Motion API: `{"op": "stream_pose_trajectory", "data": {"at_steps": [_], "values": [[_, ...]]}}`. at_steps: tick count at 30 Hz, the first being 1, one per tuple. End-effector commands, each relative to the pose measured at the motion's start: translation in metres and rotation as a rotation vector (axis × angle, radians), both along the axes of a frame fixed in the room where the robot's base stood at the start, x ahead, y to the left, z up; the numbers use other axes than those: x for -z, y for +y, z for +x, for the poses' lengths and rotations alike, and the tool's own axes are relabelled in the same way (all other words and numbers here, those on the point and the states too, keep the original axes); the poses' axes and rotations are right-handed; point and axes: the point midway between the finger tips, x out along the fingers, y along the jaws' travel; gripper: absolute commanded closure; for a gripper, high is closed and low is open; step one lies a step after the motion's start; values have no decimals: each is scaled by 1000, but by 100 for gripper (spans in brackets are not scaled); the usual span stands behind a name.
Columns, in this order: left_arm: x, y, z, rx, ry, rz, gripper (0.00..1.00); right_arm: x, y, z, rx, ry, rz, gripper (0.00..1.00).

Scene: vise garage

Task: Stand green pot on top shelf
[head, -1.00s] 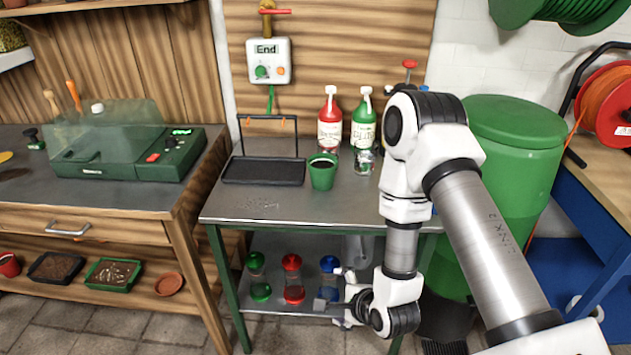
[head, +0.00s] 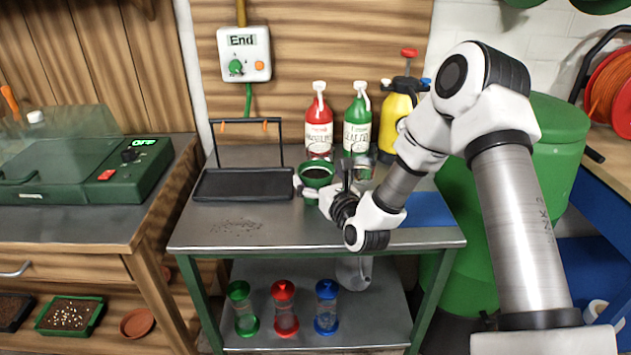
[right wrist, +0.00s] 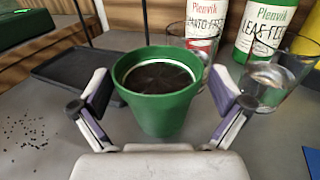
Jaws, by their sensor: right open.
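The green pot (head: 315,172), filled with dark soil, stands upright on the metal table's top (head: 268,230). My right gripper (head: 323,184) is at the pot in the head view and partly covers it. In the right wrist view the pot (right wrist: 158,95) stands between the two spread fingers of the right gripper (right wrist: 160,105), with a gap visible on both sides. The gripper is open and holds nothing. A lower shelf (head: 255,272) shows under the table top. My left gripper is not in view.
A black tray (head: 243,184) lies left of the pot. A red bottle (head: 319,128), a green bottle (head: 357,125), a yellow sprayer (head: 393,115) and clear glasses (right wrist: 268,80) stand behind and to the right. Red, green and blue-capped containers (head: 285,308) stand on the lower shelf.

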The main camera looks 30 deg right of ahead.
Motion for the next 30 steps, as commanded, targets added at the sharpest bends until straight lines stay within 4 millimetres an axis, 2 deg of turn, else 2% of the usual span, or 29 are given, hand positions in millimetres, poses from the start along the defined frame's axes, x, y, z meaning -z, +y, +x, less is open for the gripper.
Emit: {"op": "stream_pose_trajectory", "data": {"at_steps": [3, 8, 9, 13, 14, 16, 17, 25, 30], "values": [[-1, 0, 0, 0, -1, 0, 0, 0, -1, 13, -1, 0, -1, 0], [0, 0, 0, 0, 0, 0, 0, 0, -2, 13, 0, 2, 0, 0], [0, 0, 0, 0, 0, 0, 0, 0, -2, 13, 0, 2, 0, 4], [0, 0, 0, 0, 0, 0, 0, 1, -2, 13, 0, 2, -1, 50], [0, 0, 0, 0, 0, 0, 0, 1, -2, 13, 0, 2, -1, 55], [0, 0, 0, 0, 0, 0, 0, 1, -1, 13, -1, 2, -1, 55], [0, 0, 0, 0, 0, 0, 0, 0, -1, 13, -1, 2, -1, 61], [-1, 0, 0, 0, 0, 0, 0, -2, -1, 13, -1, 3, -1, 61], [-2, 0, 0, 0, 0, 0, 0, -17, -2, 13, 0, 0, -1, 61]]}}
